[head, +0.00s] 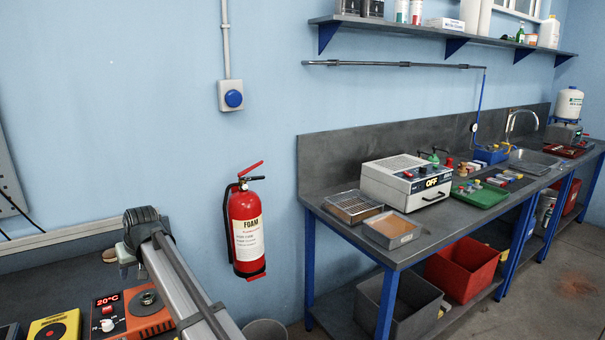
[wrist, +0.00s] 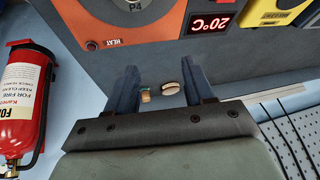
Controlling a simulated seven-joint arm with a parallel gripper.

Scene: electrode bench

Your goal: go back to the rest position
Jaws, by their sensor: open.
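My gripper (wrist: 160,68) shows in the wrist view with its two dark fingers wide apart and nothing held between them. It is over the dark bench at the lower left of the head view. There, my arm crosses the picture's lower left and hides part of the bench. The gripper's fingers cannot be made out in the head view.
An orange hotplate (head: 135,312) reading 20°C and a yellow device (head: 55,328) stand on the left bench. A small tan item (head: 109,255) lies near the wall. A fire extinguisher (head: 246,225) hangs right of my arm. The right-hand bench holds an OFF-marked box (head: 395,178).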

